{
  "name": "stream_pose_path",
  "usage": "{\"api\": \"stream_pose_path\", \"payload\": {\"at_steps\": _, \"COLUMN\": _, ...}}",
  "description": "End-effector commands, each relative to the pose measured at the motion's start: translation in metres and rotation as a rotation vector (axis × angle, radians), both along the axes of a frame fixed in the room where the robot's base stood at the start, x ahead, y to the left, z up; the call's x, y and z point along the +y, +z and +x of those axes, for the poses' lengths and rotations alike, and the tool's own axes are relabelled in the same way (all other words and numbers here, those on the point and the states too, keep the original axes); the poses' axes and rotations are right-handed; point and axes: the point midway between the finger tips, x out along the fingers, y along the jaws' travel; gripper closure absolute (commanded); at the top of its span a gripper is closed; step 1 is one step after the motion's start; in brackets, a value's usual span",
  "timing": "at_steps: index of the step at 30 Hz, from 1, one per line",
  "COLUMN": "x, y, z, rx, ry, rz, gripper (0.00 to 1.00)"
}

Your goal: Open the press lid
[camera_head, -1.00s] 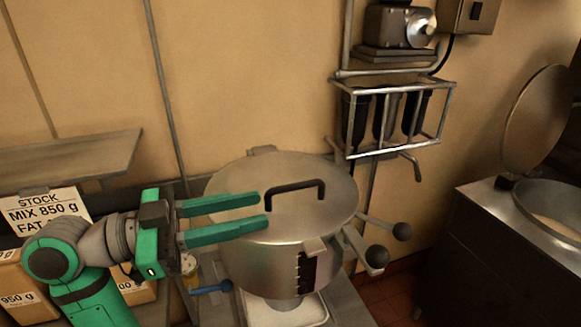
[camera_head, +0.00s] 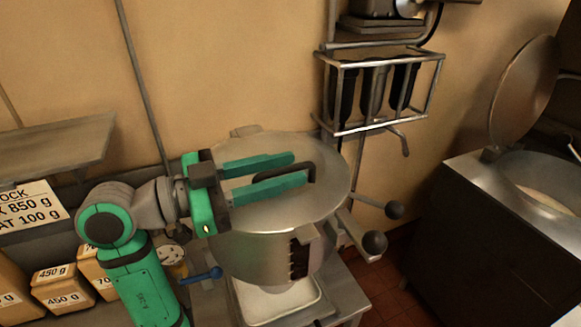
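The press (camera_head: 250,258) is a round steel pot with a flat steel lid (camera_head: 318,205), which is down on it. The lid has a black bar handle (camera_head: 310,170). My gripper (camera_head: 300,168) is green and reaches in from the left over the lid. Its two long fingers are apart, and their tips are at the handle, one behind it and one in front. The front finger hides part of the handle, and I cannot tell whether they touch it. A hinge block (camera_head: 245,131) shows at the lid's back edge.
Two levers with black knobs (camera_head: 374,242) stick out at the press's right. A wall rack (camera_head: 385,95) hangs behind it. A white tray (camera_head: 275,301) lies below the press. Boxes (camera_head: 60,290) stand at left. A vat with a raised lid (camera_head: 522,92) is at right.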

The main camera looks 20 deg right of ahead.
Motion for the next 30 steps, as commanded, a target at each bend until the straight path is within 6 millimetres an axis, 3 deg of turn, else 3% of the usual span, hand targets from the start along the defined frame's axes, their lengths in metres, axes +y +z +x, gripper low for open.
{"api": "stream_pose_path", "payload": {"at_steps": 6, "x": -0.016, "y": 0.000, "z": 0.000, "rx": 0.001, "ry": 0.000, "rz": 0.000, "gripper": 0.71}}
{"api": "stream_pose_path", "payload": {"at_steps": 15, "x": -0.018, "y": 0.000, "z": 0.000, "rx": 0.001, "ry": 0.000, "rz": 0.000, "gripper": 0.71}}
{"api": "stream_pose_path", "payload": {"at_steps": 19, "x": -0.018, "y": 0.000, "z": 0.001, "rx": 0.001, "ry": 0.000, "rz": 0.000, "gripper": 0.99}}
{"api": "stream_pose_path", "payload": {"at_steps": 30, "x": -0.023, "y": 0.005, "z": 0.000, "rx": 0.018, "ry": -0.009, "rz": -0.001, "gripper": 1.00}}
